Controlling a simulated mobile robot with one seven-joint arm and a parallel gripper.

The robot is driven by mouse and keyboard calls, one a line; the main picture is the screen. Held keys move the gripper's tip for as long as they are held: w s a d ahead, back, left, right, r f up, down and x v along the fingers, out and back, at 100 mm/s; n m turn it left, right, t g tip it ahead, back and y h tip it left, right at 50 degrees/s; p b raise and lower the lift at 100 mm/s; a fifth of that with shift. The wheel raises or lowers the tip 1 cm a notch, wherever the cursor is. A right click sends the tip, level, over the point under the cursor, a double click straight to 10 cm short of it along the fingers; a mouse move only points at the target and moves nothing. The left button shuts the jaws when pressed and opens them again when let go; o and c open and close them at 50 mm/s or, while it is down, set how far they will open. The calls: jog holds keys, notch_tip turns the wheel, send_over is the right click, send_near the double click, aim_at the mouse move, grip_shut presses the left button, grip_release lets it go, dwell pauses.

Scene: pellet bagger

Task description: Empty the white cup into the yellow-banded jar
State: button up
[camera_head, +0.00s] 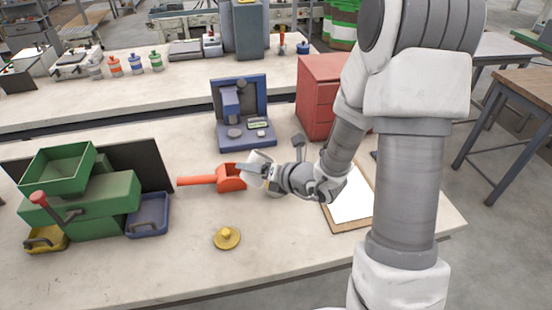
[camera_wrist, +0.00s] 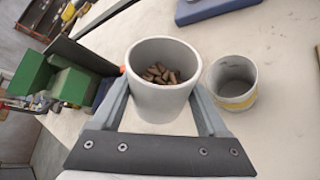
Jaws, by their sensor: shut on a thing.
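The white cup (camera_wrist: 158,100) is between the fingers of my gripper (camera_wrist: 160,88), which is shut on it. Brown pellets lie in the bottom of the cup. In the head view the cup (camera_head: 259,160) is held near the orange scoop, and my gripper (camera_head: 246,168) partly covers it. The yellow-banded jar (camera_wrist: 234,98) is open, stands on the table just right of the cup in the wrist view, and shows no pellets inside. In the head view the jar is mostly hidden by my gripper and wrist.
An orange scoop (camera_head: 228,178) lies left of the cup. A yellow lid (camera_head: 227,238) lies nearer the front edge. A blue device (camera_head: 243,112) and red drawers (camera_head: 319,92) stand behind. A green machine (camera_head: 92,212) is at left and a clipboard (camera_head: 349,205) at right.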

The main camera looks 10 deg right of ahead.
jog(key=shift+d+r+m+y+p, duration=0.1)
jog(key=shift+r+m+y+p, duration=0.3)
jog(key=shift+p, duration=0.45)
jog(key=shift+f+m+y+p, duration=0.3)
jog(key=shift+f+m+p, duration=0.1)
jog(key=shift+p, duration=0.05)
jog(key=shift+r+m+g+p, duration=0.25)
jog(key=shift+m+g+p, duration=0.05)
jog(key=shift+p, duration=0.45)
jog(key=shift+m+y+p, duration=0.3)
jog(key=shift+y, duration=0.2)
jog(key=shift+w+f+m+y+p, duration=0.1)
jog(key=shift+f+m+y+p, duration=0.2)
jog(key=shift+m+y, duration=0.25)
jog(key=shift+w+d+r+m+g+y+p, duration=0.25)
jog(key=shift+d+r+m+g+y+p, duration=0.15)
jog(key=shift+d+m+p, duration=0.2)
jog(key=shift+w+d+r+m+y+p, duration=0.1)
jog(key=shift+r+m+y+p, duration=0.35)
jog(key=shift+p, duration=0.6)
jog(key=shift+w+d+f+m+y, duration=0.2)
jog(key=shift+f+m+y, duration=0.2)
jog(key=shift+f+m, duration=0.3)
